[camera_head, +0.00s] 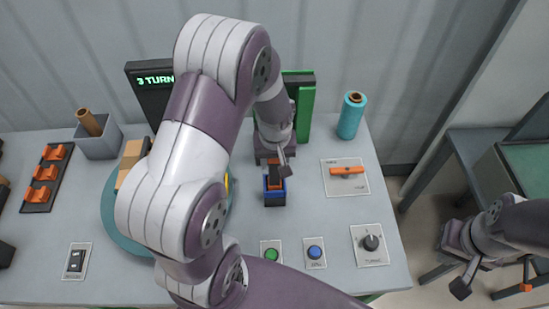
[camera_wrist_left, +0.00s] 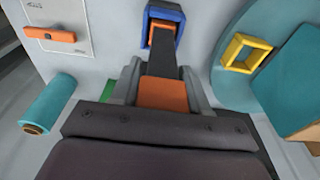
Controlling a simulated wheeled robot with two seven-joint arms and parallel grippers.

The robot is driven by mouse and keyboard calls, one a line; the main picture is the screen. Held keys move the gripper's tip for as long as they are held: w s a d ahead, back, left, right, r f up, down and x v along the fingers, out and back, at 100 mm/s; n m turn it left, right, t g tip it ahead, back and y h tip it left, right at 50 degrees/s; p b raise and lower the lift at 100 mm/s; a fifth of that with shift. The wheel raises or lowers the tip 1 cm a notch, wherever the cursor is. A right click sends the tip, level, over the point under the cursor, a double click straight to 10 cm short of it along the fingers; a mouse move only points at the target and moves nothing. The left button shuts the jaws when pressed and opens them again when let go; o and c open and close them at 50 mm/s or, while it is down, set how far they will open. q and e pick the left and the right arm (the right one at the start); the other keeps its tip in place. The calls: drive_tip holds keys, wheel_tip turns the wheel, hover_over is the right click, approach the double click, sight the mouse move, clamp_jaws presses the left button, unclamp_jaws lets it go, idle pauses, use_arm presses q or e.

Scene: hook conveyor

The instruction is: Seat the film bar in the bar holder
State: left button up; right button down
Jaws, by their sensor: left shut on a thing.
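My left gripper (camera_head: 274,162) is shut on the film bar, a dark bar (camera_wrist_left: 165,58) with an orange part (camera_wrist_left: 162,95) between the fingers in the left wrist view. The bar holder (camera_head: 275,199) is a small dark block with a blue rim on the table, just in front of the gripper. In the left wrist view its blue rim (camera_wrist_left: 178,22) surrounds an orange patch, and the bar's far end overlaps its opening. I cannot tell how deep the bar sits. My right gripper (camera_head: 459,265) hangs off the table's right side; its finger gap is unclear.
A teal turntable (camera_head: 112,222) with a box lies left, partly behind my left arm. A teal roll (camera_head: 351,116), an orange-handled switch plate (camera_head: 346,173), green and blue buttons (camera_head: 315,252) and a knob plate (camera_head: 370,244) are to the right. A grey bin (camera_head: 102,143) stands back left.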

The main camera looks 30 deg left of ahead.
use_arm(q)
drive_tip(key=shift+f, duration=0.15)
drive_tip(key=o, duration=1.4)
